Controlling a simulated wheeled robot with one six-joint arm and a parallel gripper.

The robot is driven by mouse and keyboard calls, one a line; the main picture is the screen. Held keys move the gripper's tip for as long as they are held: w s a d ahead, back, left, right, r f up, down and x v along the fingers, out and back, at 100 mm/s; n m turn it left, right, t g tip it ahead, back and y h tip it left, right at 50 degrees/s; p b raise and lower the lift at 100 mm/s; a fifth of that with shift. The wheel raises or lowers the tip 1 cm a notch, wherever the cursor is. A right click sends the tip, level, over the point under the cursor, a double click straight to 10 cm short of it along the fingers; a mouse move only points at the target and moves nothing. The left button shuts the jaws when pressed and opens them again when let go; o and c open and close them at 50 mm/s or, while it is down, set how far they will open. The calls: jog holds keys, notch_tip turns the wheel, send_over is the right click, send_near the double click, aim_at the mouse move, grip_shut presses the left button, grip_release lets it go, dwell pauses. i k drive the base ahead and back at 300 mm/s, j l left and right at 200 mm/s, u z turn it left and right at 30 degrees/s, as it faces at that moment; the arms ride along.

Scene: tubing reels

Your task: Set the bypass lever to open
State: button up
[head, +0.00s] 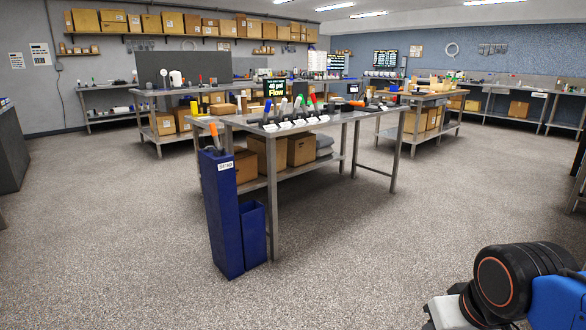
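A row of several small levers or handles with coloured tips stands on the near steel table (240,123). Part of my arm shows at the bottom right, well apart from the table; my gripper is not in view.
A tall blue bin labelled "Scrap" (222,220) and a shorter blue bin (253,235) stand at the table's front left leg. Another bench (418,98) stands behind right. The speckled floor (400,240) in front is clear.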

aim_at(303, 104)
jog(key=i+z, duration=0.3)
jog(key=i, duration=1.65)
